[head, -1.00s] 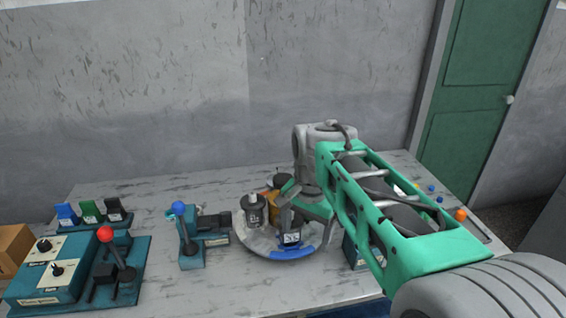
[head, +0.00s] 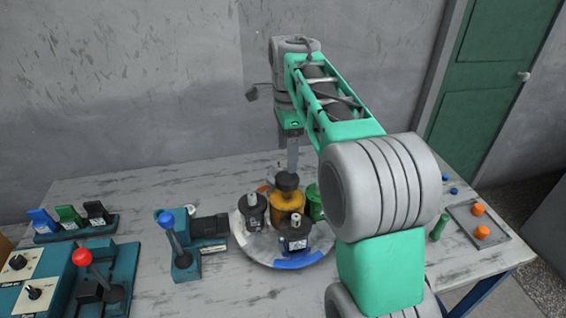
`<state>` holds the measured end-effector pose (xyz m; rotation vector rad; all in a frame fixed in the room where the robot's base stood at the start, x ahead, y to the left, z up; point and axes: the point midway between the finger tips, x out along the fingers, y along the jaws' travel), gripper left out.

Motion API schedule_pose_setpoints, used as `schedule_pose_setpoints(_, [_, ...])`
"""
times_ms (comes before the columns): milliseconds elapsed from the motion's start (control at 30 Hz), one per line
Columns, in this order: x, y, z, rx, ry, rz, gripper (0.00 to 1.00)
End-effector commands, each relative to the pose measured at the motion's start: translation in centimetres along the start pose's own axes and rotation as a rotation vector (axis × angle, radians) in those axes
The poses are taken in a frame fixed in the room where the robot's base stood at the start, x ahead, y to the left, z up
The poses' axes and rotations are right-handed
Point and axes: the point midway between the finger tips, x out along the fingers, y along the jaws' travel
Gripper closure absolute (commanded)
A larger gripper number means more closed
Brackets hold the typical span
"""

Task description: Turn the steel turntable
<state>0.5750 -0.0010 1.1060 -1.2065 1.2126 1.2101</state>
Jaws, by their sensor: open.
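The steel turntable (head: 258,246) is a round light-metal plate on the table, with a blue section (head: 300,262) on its front rim. It carries a dark grey cylinder part (head: 253,212) at left, an amber part with a dark top (head: 288,205) in the middle, a dark labelled part (head: 294,241) at front and a green part (head: 314,203) at right, partly behind my arm. My gripper (head: 293,165) points down above the back of the turntable, behind the amber part. It is open and empty; only a grey finger shows clearly, and I cannot tell whether it touches anything.
Left of the turntable stands a teal unit with a blue-knobbed lever (head: 167,222). Further left are a red-knobbed lever (head: 83,259) and a rack of coloured pieces (head: 70,218). At right lies a tray with orange pieces (head: 477,240). The table front is clear.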

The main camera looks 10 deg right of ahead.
Motion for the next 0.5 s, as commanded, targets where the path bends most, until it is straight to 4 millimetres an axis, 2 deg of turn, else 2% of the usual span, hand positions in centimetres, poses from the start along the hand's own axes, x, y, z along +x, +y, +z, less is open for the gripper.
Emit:
schedule_pose_setpoints(133, [1.5, 0.1, 0.2, -0.001, 0.0, 0.003, 0.19])
schedule_pose_setpoints(400, [6.5, 0.1, 0.3, -0.005, 0.0, 0.003, 0.19])
schedule_pose_setpoints(500, [7.4, 0.1, 0.2, -0.004, 0.0, 0.001, 0.19])
